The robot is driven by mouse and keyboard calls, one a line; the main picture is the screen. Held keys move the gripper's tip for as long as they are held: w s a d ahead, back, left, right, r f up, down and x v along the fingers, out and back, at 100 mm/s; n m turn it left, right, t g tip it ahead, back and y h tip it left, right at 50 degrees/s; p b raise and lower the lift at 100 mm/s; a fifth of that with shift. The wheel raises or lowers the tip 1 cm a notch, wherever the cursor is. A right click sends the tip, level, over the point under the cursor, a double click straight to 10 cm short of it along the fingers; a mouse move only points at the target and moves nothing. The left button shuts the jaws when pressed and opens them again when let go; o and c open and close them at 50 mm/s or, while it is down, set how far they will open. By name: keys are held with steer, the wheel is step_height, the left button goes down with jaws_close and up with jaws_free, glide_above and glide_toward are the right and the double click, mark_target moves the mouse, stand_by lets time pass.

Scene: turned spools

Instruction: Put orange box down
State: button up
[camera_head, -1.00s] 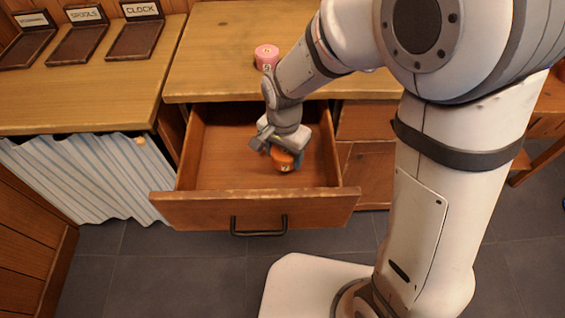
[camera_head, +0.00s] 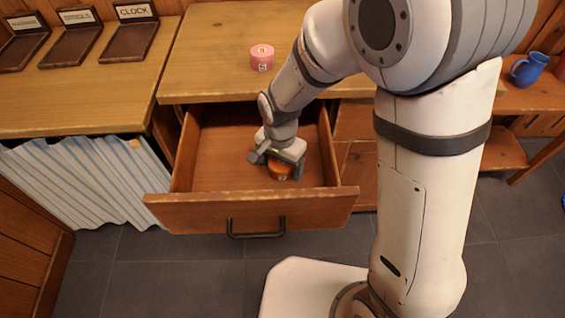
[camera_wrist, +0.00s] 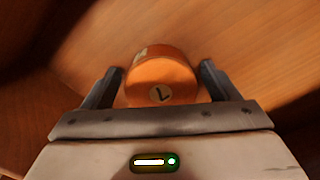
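The orange box (camera_head: 281,170) is a short round spool-like piece, with a pale label marked "L" on the face seen in the wrist view (camera_wrist: 160,86). It is low inside the open wooden drawer (camera_head: 250,212), at or very near the drawer floor. My gripper (camera_head: 279,164) is down in the drawer over it. In the wrist view, the two dark fingers (camera_wrist: 160,76) stand on either side of the orange box, very close to its sides. Whether they touch it is not clear. The underside of the box is hidden.
A pink spool (camera_head: 262,57) stands on the wooden top above the drawer. Labelled dark trays (camera_head: 128,41) stand on the left counter. A striped curtain (camera_head: 85,180) hangs below it. A blue mug (camera_head: 528,68) is at the right. The drawer's left part is bare.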

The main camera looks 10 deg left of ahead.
step_height(320, 180, up, 12)
steer(key=p, duration=0.3)
steer(key=shift+n+t, duration=0.4)
steer(key=shift+n, duration=0.3)
steer(key=d+r, duration=0.1)
steer(key=d, duration=0.3)
steer(key=d+r, duration=0.2)
steer(key=d, duration=0.2)
steer(key=d+r, duration=0.1)
steer(key=d, duration=0.3)
steer(key=shift+s+d+r, duration=0.25)
steer(key=shift+s+r, duration=0.1)
steer(key=s+d+n, duration=0.1)
steer(key=s+d, duration=0.1)
steer(key=d, duration=0.2)
steer(key=s+d+r, duration=0.1)
steer(key=s+d, duration=0.1)
steer(key=d, duration=0.2)
steer(key=s+d+r+n, duration=0.1)
steer(key=s+d, duration=0.1)
steer(key=d, duration=0.1)
steer(key=shift+s+d+n+t, duration=0.25)
steer(key=shift+d+n+t, duration=0.05)
steer(key=shift+d+t, duration=0.1)
